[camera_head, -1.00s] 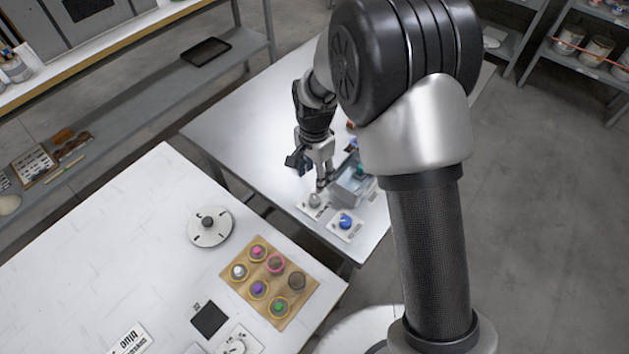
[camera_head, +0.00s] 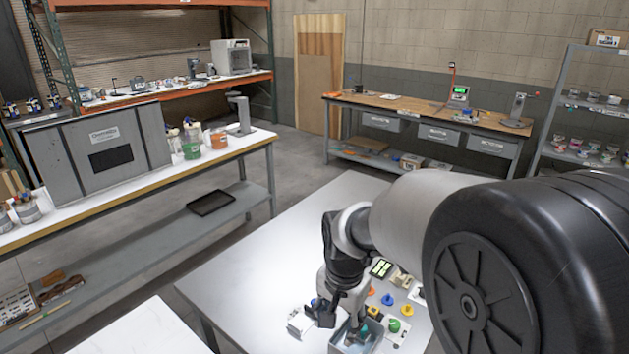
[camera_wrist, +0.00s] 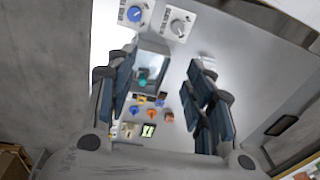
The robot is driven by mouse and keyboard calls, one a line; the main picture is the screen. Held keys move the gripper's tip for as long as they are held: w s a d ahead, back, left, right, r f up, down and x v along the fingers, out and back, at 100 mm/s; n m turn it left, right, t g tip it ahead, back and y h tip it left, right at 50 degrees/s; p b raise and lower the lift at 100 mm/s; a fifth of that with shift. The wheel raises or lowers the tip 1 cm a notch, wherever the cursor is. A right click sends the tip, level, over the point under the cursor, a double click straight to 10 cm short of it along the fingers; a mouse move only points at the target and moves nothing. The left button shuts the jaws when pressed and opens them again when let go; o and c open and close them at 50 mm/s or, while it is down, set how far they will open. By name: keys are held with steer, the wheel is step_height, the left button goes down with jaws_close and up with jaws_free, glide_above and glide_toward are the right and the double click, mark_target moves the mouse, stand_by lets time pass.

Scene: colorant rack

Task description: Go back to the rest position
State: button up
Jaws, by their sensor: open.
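My gripper (camera_head: 338,316) is over the white table (camera_head: 250,280) at the lower middle of the head view. In the wrist view its dark fingers stand wide apart, with nothing held between them (camera_wrist: 164,92). A grey bin (camera_wrist: 166,46) with a teal thing (camera_wrist: 144,79) in it shows beyond the left finger. The bin (camera_head: 334,348) is partly cut off at the bottom of the head view. My arm covers the table's right part in the head view.
The wrist view shows a blue knob (camera_wrist: 135,14) and a grey knob (camera_wrist: 178,27) on white plates. The table's left part is clear.

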steer(key=s+d+r+n+t, duration=0.1)
steer(key=s+d+r+n, duration=0.1)
steer(key=s, duration=0.5)
steer(key=s+d+r+n+t, duration=0.1)
steer(key=s+d+r+n, duration=0.1)
steer(key=s+d+r, duration=0.2)
steer(key=s+d+r+n+t, duration=0.1)
steer(key=s+r, duration=0.4)
steer(key=s, duration=0.5)
steer(key=shift+s+d+r+n, duration=0.35)
steer(key=shift+d+n, duration=0.55)
steer(key=shift+d, duration=0.3)
steer(key=shift+w, duration=0.1)
